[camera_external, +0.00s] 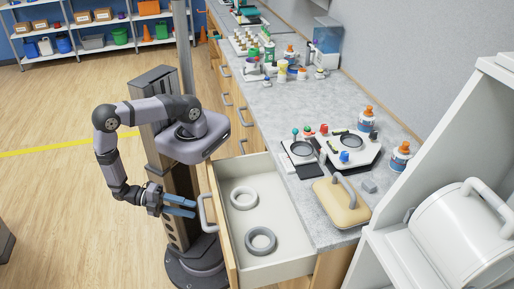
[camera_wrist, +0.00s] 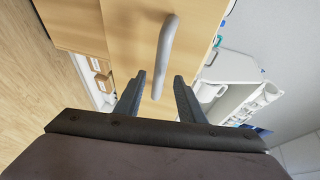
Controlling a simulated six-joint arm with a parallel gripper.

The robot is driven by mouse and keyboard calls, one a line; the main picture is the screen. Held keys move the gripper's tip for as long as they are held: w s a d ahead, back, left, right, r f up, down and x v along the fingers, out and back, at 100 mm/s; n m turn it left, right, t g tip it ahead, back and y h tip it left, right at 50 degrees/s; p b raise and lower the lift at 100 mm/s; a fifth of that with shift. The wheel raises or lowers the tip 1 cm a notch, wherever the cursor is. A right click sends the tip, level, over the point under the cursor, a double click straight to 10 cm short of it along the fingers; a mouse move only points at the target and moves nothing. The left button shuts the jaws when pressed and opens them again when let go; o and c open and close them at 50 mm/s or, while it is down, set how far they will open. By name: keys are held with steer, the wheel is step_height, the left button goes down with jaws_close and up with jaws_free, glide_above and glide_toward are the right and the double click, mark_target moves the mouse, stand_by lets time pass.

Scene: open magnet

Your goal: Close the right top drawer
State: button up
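The drawer (camera_external: 283,268) stands pulled out from under the counter in the external view, with a wooden front and white inside. A light ring (camera_external: 244,197) and a grey ring (camera_external: 261,241) lie in it. Its grey handle (camera_external: 207,212) is on the front, and the handle (camera_wrist: 165,55) also shows in the wrist view. My gripper (camera_external: 194,208) is in front of the drawer, its blue-grey fingers pointing at the handle. In the wrist view my gripper (camera_wrist: 159,80) is open, with a gap between the fingers and nothing held. The handle lies beyond the fingertips; I cannot tell whether they touch it.
The grey counter (camera_external: 302,212) above holds a tan block with a handle (camera_external: 341,202), a white device (camera_external: 345,148) and bottles (camera_external: 401,155). A white cabinet (camera_external: 390,262) stands at the right. Other drawers in the row look shut.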

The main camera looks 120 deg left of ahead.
mark_target(202, 212)
steer(key=shift+x, duration=3.05)
steer(key=shift+s, duration=0.1)
jaws_close()
